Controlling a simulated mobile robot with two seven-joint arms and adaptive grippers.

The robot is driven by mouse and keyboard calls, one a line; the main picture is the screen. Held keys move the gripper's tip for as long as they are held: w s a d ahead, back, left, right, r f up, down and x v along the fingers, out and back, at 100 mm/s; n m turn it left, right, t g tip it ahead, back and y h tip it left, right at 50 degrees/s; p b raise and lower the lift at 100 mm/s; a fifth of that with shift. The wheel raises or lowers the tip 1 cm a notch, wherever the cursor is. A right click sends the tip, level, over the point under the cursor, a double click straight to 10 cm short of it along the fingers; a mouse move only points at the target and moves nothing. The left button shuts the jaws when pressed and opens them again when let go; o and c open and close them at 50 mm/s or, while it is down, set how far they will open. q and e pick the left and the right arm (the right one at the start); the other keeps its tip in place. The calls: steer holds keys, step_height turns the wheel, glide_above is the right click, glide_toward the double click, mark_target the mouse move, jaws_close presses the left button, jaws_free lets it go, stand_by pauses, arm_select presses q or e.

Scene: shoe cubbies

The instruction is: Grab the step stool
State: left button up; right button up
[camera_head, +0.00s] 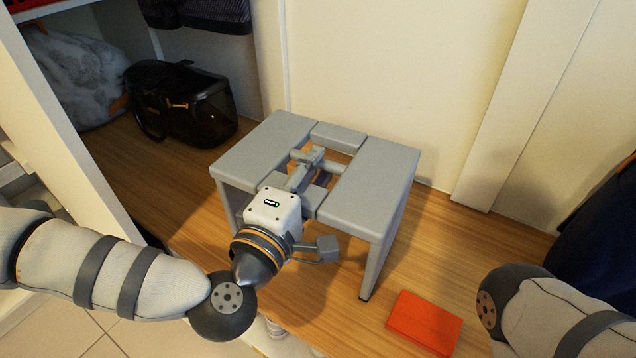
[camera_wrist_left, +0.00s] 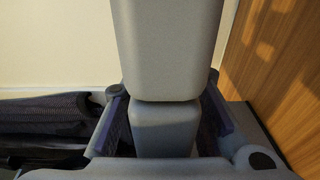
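The grey step stool (camera_head: 375,180) stands upright on the wooden floor, with two wide top slabs and narrower pieces between them. My left gripper (camera_head: 308,170) is over the middle of the stool top, at the gap between the slabs. In the left wrist view the stool's grey parts (camera_wrist_left: 166,50) fill the centre, and the fingers of my left gripper (camera_wrist_left: 165,120) stand apart on either side of a narrower grey piece. Firm contact cannot be made out. My wrist hides the stool's near side. My right arm shows at the lower right, but its gripper is out of view.
A red-orange flat item (camera_head: 424,322) lies on the wooden floor right of the stool. A black bag (camera_head: 185,105) and a grey patterned bag (camera_head: 75,75) sit in the cubby at left. A pale wall (camera_head: 400,70) stands close behind the stool. Dark clothing (camera_head: 605,240) hangs at right.

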arm_select(q)
jaws_close()
steer(key=shift+r, duration=0.1)
